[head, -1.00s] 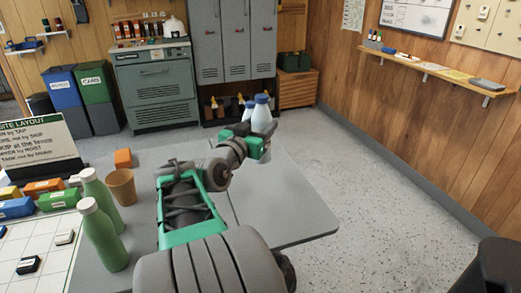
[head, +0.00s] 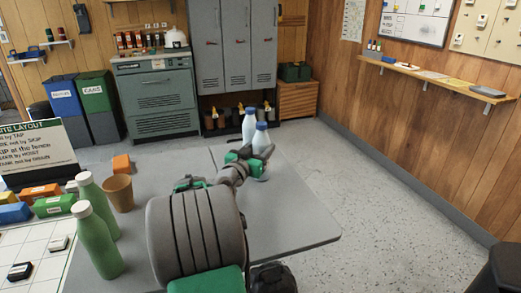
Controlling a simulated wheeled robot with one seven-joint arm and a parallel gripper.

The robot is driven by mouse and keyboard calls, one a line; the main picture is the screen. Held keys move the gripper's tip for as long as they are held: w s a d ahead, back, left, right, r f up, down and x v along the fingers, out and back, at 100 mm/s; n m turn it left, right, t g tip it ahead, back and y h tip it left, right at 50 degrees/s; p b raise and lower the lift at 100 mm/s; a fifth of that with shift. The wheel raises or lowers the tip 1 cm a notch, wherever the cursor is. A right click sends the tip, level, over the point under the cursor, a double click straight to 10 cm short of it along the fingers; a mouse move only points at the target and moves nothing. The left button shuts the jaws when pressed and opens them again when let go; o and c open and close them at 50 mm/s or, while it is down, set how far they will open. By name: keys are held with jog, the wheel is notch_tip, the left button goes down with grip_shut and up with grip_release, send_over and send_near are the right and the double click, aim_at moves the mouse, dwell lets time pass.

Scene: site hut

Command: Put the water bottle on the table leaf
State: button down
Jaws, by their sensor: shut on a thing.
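Two pale bottles with blue caps show at the far edge of the grey table. My gripper (head: 258,162) is shut on the nearer water bottle (head: 262,142), which looks upright. Its jaws hide part of the bottle's body, and I cannot tell whether its base touches the table. The other blue-capped bottle (head: 249,127) is just behind it to the left, its lower part hidden. The table leaf (head: 290,225) is the grey right-hand part of the table, bare and flat, partly covered by my arm.
Two green bottles (head: 98,240) with pale caps, a tan cup (head: 119,193), an orange block (head: 121,164) and coloured boxes (head: 53,205) stand on the left part of the table. A layout sign (head: 38,150) stands behind them. Open floor (head: 400,220) lies to the right.

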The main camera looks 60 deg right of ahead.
jog(key=shift+f, duration=0.15)
jog(key=c, duration=0.6)
grip_release()
jog(key=shift+r, duration=0.25)
jog(key=a, duration=1.2)
jog(key=shift+f, duration=0.15)
